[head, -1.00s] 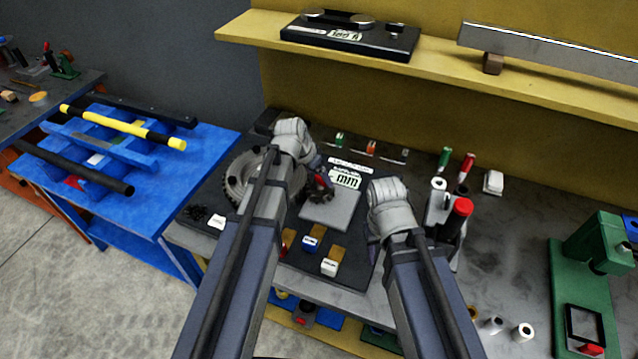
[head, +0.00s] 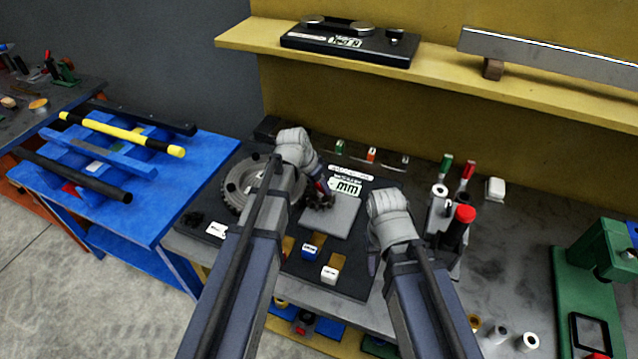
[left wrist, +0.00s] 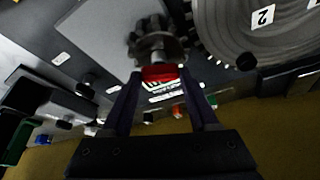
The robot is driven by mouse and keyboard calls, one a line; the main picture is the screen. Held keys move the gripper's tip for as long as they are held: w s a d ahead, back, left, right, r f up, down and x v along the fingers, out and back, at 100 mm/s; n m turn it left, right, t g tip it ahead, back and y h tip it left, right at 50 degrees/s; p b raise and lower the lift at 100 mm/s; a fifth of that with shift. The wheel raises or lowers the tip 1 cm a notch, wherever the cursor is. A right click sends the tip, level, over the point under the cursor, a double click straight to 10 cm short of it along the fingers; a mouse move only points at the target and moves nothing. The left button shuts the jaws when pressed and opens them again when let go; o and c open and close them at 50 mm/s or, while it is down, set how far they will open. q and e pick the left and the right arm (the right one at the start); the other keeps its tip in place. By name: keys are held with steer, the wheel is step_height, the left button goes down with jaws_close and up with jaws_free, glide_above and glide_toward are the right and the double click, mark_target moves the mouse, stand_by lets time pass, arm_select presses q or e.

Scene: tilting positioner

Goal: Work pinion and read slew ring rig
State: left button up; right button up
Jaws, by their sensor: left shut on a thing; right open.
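The large grey toothed slew ring (head: 234,189) lies on a dark base plate (head: 345,282), partly hidden by my left arm; its face with a "2" label (left wrist: 262,40) shows in the left wrist view. The small dark pinion (head: 318,201) is right of the ring, beside a grey square plate (head: 335,221). In the left wrist view my left gripper (left wrist: 160,78) is shut on a red part at the pinion (left wrist: 152,42). Whether the teeth mesh is unclear. My right gripper (head: 374,262) is open and low at the base plate's right edge, mostly hidden by its arm.
Blue (head: 311,248) and white (head: 329,273) labelled blocks are in front. Red-capped and green-handled tools (head: 460,215) stand at right. A green fixture (head: 585,290) is far right. A yellow shelf (head: 440,80) runs behind.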

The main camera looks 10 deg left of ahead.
arm_select(q)
steer(key=c, duration=0.4)
steer(key=shift+o, duration=0.2)
steer(key=shift+d+n+t+y, duration=0.1)
steer(key=shift+n+t+y, duration=0.45)
steer(key=shift+n, duration=1.65)
steer(key=shift+g+y, duration=0.25)
steer(key=o, duration=1.4)
steer(key=p+v, duration=0.7)
steer(key=v, duration=0.1)
steer(key=shift+f, duration=0.1)
